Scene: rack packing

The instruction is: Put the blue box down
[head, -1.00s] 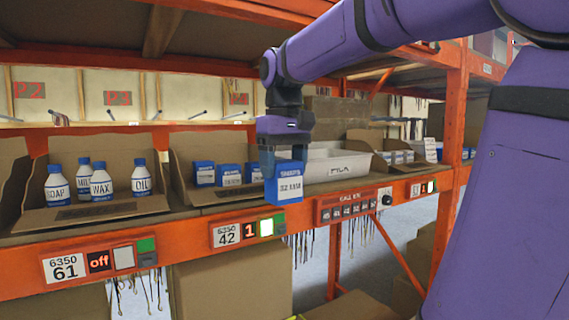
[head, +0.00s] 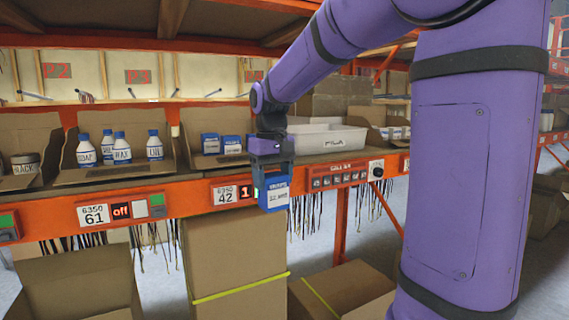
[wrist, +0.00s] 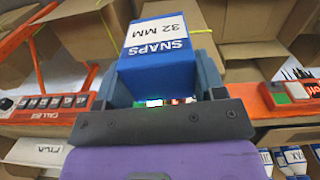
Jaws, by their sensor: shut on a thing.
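The blue box (head: 273,194) has a white label and hangs upright in my gripper (head: 271,172), in front of the shelf's orange front beam. In the wrist view the box (wrist: 157,62) reads "SNAPS 32 MM" and sits between the two fingers of my gripper (wrist: 165,80), which are shut on its sides. Nothing touches the box from below. Other blue and white boxes (head: 210,143) stand in an open cardboard bin on the shelf behind my gripper.
A white tote (head: 325,138) stands on the shelf to the right of the bin. White bottles (head: 122,148) stand in a bin to the left. Below the beam are a tall carton (head: 235,260) with a yellow strap and a lower carton (head: 340,290).

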